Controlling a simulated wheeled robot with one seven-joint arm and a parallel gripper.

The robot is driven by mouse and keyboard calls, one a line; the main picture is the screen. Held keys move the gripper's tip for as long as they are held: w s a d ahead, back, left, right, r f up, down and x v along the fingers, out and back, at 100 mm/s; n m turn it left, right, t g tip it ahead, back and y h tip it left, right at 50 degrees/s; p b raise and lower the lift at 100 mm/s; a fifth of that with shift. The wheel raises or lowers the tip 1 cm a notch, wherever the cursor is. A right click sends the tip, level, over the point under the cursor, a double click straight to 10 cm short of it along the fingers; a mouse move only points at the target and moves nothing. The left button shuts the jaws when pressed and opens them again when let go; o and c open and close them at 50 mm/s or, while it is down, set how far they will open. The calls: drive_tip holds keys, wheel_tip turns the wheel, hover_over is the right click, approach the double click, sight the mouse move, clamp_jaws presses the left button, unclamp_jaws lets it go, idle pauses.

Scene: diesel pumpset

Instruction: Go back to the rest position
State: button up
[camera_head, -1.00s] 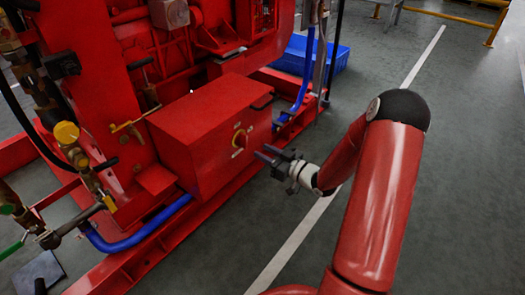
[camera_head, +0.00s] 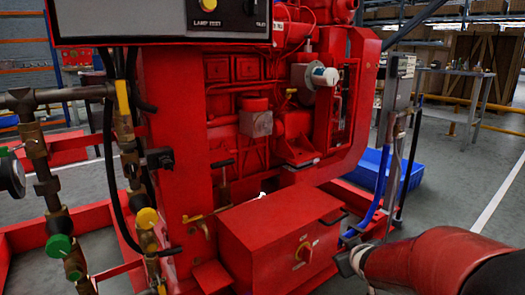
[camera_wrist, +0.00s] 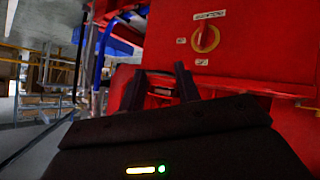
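My gripper (camera_head: 346,262) is at the lower right of the head view, just right of the red box (camera_head: 270,235) on the pumpset (camera_head: 170,110). Much of it is hidden behind my arm there. In the wrist view its two dark fingers (camera_wrist: 160,82) stand apart with nothing between them. The switch also shows above and right of the fingers in the wrist view (camera_wrist: 207,39). The gripper is not touching the switch.
A control panel (camera_head: 170,20) is at the top. Pipes and valves with a yellow cap (camera_head: 147,217) stand on the left. A blue hose (camera_head: 376,195), a grey post and a blue crate (camera_head: 405,170) are right of the pumpset. Grey floor (camera_head: 490,190) is clear at right.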

drive_tip(key=s+a+r+m+g, duration=0.1)
drive_tip(key=s+a+r+g, duration=0.1)
drive_tip(key=s, duration=0.7)
drive_tip(key=s+a+r+m+g, duration=0.1)
drive_tip(key=s+a+r+m, duration=0.15)
drive_tip(key=s, duration=0.55)
drive_tip(key=s+a+r+m+g, duration=0.1)
drive_tip(key=s+a+g, duration=0.15)
drive_tip(key=s, duration=0.65)
wheel_tip(320, 180, up, 13)
drive_tip(key=p, duration=1.2)
drive_tip(key=shift+s+y+p, duration=0.2)
drive_tip(key=shift+y+p, duration=0.2)
drive_tip(key=shift+a+f+n, duration=0.1)
drive_tip(key=shift+n, duration=0.15)
